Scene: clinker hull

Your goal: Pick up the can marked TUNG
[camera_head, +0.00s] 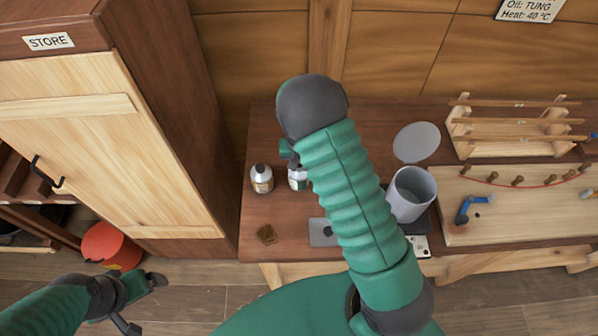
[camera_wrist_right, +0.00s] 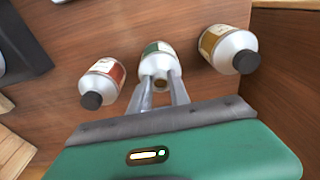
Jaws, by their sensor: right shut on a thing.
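Three small white cans stand on the brown bench in the right wrist view. The middle can (camera_wrist_right: 158,58) has a green label, the left can (camera_wrist_right: 103,82) a red label, and the right can (camera_wrist_right: 228,48) a yellow-brown label. No wording on them is readable, so I cannot tell which says TUNG. My right gripper (camera_wrist_right: 161,84) is shut on the green-label can. In the head view that can (camera_head: 298,180) shows beside my right arm, and the yellow-brown one (camera_head: 261,179) stands left of it; the red-label can is hidden. My left gripper (camera_head: 143,301) is open and empty, low at left.
A wooden cabinet marked STORE (camera_head: 70,130) stands close left of the bench (camera_head: 268,215). A grey pot (camera_head: 411,194), a round grey lid (camera_head: 416,142) and a wooden rack (camera_head: 515,128) are at right. An orange-red bucket (camera_head: 108,244) is on the floor.

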